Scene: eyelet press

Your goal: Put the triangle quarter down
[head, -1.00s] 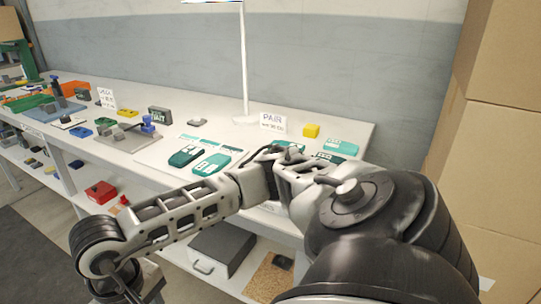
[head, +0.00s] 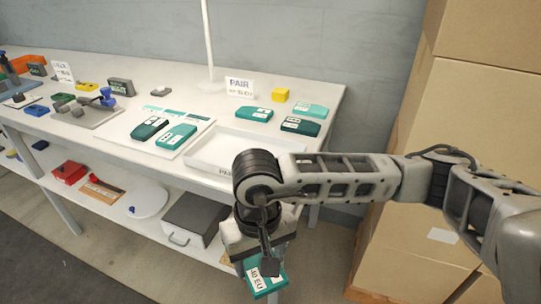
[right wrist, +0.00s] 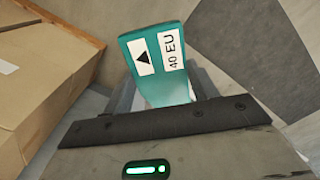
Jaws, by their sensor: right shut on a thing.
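The triangle quarter (head: 266,284) is a teal block with white labels, a black triangle and "40 EU". My right gripper (head: 263,262) is shut on it and holds it low in front of the table, over the floor. In the right wrist view the quarter (right wrist: 160,72) sticks out past the dark gripper edge, triangle label facing the camera. My left gripper is not in view.
The white table carries a white tray (head: 205,160), partly behind my right arm. A white mat (head: 140,139) holds two teal blocks. Cardboard boxes (head: 420,240) rise at right.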

